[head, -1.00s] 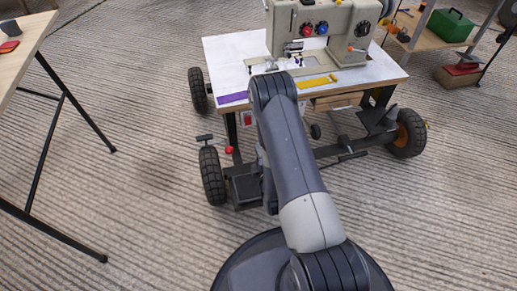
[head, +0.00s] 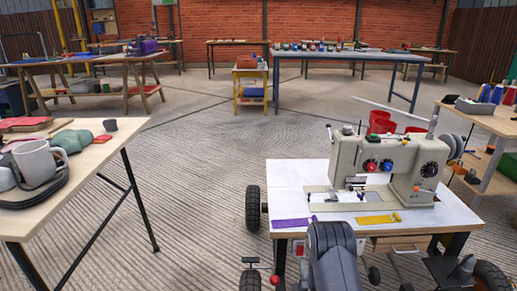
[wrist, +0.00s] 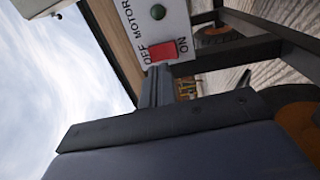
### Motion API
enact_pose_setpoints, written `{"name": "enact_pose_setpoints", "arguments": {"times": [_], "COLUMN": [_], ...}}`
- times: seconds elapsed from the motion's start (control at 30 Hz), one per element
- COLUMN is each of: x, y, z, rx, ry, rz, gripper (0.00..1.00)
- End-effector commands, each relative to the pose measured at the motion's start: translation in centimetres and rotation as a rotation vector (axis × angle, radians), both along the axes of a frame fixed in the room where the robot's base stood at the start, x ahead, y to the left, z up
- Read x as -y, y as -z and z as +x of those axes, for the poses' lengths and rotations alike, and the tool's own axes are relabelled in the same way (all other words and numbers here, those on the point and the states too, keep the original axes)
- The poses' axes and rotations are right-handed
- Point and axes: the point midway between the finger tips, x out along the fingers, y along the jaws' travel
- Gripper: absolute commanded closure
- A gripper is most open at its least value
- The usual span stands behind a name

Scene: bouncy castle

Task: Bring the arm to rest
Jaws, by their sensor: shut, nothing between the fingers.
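My arm (head: 335,258) rises at the bottom of the head view, in front of the wheeled sewing machine table (head: 285,180). Its far end and my gripper are hidden there behind the arm. In the wrist view my gripper (wrist: 158,78) shows as dark fingers closed together, with nothing seen between them. Beyond the fingertips is a pale motor switch box (wrist: 165,25) with a red rocker switch (wrist: 162,51) and a green button. I cannot tell whether the fingertips touch the box.
A sewing machine (head: 385,170) stands on the wheeled table, with purple and yellow strips before it. A wooden table (head: 100,165) with a mug (head: 38,162) is at left. Shelves (head: 490,120) stand at right. Open floor (head: 200,190) lies between.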

Motion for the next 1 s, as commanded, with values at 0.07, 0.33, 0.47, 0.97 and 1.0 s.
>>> {"name": "enact_pose_setpoints", "arguments": {"times": [0.07, 0.33, 0.47, 0.97, 1.0], "x": [0.0, 0.0, 0.0, 0.0, 0.0], "y": [0.6, 0.8, 0.9, 1.0, 1.0], "z": [-0.5, -3.8, -4.7, -4.6, -4.3], "rx": [0.036, 0.064, 0.066, 0.069, 0.070], "ry": [0.000, 0.000, 0.000, 0.000, 0.000], "rz": [0.000, 0.000, 0.000, 0.000, 0.000], "gripper": [1.00, 1.00, 1.00, 1.00, 1.00]}}
